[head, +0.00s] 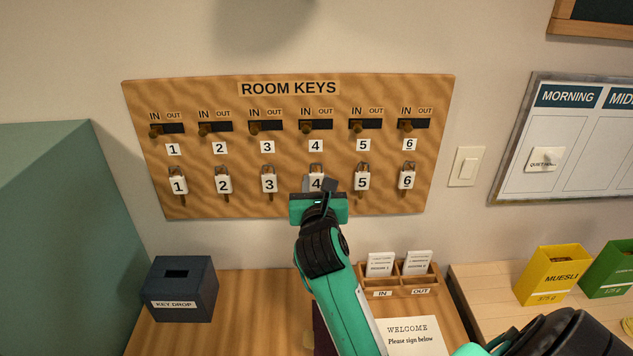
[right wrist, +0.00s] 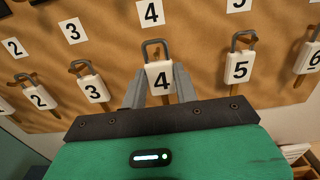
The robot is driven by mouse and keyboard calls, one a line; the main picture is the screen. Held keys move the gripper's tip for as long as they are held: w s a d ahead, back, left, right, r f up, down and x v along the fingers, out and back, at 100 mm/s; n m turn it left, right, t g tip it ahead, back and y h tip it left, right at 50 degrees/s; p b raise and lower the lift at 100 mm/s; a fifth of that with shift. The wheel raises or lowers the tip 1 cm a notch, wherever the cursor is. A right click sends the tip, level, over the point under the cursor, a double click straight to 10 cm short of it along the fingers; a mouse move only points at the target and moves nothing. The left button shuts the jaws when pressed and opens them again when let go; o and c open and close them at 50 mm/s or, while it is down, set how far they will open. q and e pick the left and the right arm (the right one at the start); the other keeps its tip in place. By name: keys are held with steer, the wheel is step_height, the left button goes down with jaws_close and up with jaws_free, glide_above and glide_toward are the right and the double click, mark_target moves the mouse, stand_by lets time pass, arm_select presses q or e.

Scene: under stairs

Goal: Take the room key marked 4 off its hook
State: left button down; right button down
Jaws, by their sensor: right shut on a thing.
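The room key marked 4 (right wrist: 161,79) has a white tag and a grey loop, and its loop is around its wooden hook on the ROOM KEYS board (head: 215,148). In the head view the tag (head: 315,184) is partly hidden by my right gripper (head: 320,192). In the right wrist view my right gripper (right wrist: 161,90) has one finger on each side of the tag and is shut on it. My left gripper is not in view.
Keys 3 (head: 269,184) and 5 (head: 362,182) hang close on either side. A dark KEY DROP box (head: 181,290) stands on the wooden desk at left. A card holder (head: 400,282) and a welcome sheet (head: 412,335) are below at right.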

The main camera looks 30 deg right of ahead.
steer(key=shift+v, duration=1.75)
steer(key=shift+s+a, duration=0.15)
steer(key=shift+s, duration=0.15)
steer(key=shift+v, duration=2.7)
